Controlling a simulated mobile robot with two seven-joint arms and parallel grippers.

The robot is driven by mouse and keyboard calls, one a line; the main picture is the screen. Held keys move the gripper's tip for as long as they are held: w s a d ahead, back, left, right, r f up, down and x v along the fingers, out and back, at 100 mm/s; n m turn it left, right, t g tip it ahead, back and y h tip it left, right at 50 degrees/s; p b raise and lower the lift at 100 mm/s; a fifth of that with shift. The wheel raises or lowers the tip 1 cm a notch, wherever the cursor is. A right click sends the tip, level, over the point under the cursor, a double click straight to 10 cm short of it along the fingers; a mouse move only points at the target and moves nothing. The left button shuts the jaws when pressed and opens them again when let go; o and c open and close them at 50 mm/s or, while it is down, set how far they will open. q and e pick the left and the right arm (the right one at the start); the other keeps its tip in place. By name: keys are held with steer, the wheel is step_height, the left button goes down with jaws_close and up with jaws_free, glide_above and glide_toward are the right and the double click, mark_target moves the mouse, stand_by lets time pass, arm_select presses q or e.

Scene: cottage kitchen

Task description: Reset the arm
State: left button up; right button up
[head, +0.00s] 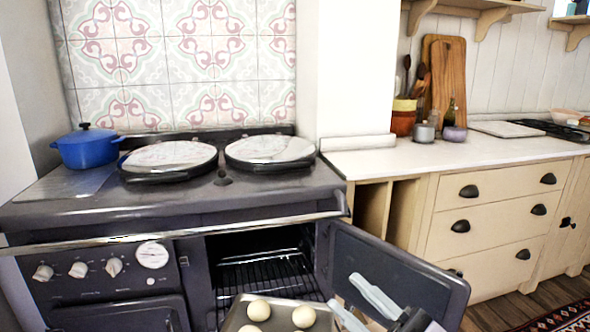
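My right gripper (343,290) is at the bottom, right of centre, in front of the open oven door (395,262). Its two pale fingers are spread apart with nothing visible between them. The fingertips point up and left, close to the right edge of a baking tray (230,322). Whether they touch the tray cannot be told. The tray holds pale round dough balls (259,310) and is cut off by the bottom edge. It lies at the front of the open oven (262,270); what supports it is hidden. My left gripper is not in view.
The dark range stove (200,204) has two round lids (269,149) and a blue pot (87,147) on top. The open oven door juts out on the right. Wooden drawers (485,225) stand beyond it, with floor (500,312) at the lower right.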

steer(key=d+f+m+t+h, duration=0.2)
steer(key=d+f+m+h, duration=0.2)
steer(key=f+m+h, duration=0.45)
steer(key=d+f+m+t+h, duration=0.1)
steer(key=d+f+m+h, duration=0.4)
steer(key=f, duration=0.6)
steer(key=s+d+f+m+g+h, duration=0.2)
steer(key=s+f+m+g+h, duration=0.3)
steer(key=s+f, duration=0.9)
step_height(320, 180, up, 8)
steer(key=w+d+n+g+p, duration=0.1)
steer(key=n+p, duration=0.1)
steer(key=p, duration=0.7)
steer(key=shift+w+d+f+n+y+p, duration=0.15)
steer(key=shift+w+f+n+y+p, duration=0.1)
steer(key=shift+n+y+p, duration=0.15)
steer(key=shift+d, duration=0.15)
